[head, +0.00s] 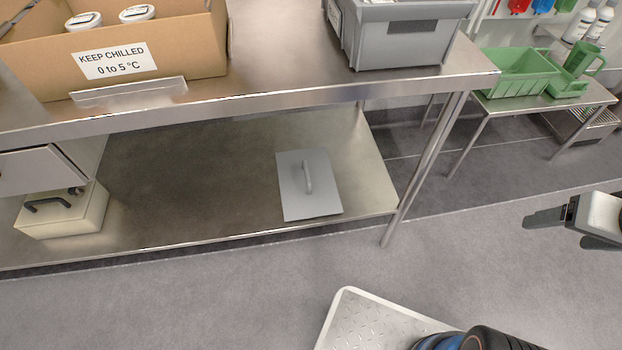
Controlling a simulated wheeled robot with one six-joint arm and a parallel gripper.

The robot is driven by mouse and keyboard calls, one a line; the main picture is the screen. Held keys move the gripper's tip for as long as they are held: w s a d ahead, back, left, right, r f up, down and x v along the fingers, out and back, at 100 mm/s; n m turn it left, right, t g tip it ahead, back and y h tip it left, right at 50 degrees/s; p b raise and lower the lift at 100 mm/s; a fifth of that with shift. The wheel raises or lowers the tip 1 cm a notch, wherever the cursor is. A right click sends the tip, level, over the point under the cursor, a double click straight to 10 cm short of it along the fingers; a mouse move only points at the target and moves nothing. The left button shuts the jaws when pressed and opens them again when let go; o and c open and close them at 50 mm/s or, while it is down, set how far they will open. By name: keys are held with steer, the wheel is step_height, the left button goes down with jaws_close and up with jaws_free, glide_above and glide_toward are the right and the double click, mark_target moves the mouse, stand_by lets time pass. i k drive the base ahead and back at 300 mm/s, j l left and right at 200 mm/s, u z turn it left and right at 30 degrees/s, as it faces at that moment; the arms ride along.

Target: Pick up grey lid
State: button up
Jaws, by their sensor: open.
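The grey lid (298,203) lies flat on the lower shelf of the steel table, near the shelf's right front part. A raised grey handle (307,178) stands on its top. My gripper (556,230) is at the right edge of the view, out over the floor, well to the right of the lid and apart from it. Its two dark fingers are spread and nothing is between them.
The steel tabletop (270,85) overhangs the lower shelf (190,180), with a leg (430,165) right of the lid. A cream box (68,218) sits at the shelf's left. Above stand a cardboard box (190,45) and grey crate (405,42).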

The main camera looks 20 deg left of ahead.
mark_target(308, 188)
steer(key=k+l, duration=0.4)
steer(key=u, duration=0.4)
steer(key=k+u, duration=0.1)
steer(key=u, duration=0.75)
steer(key=k+j+u, duration=0.1)
steer(key=u, duration=0.35)
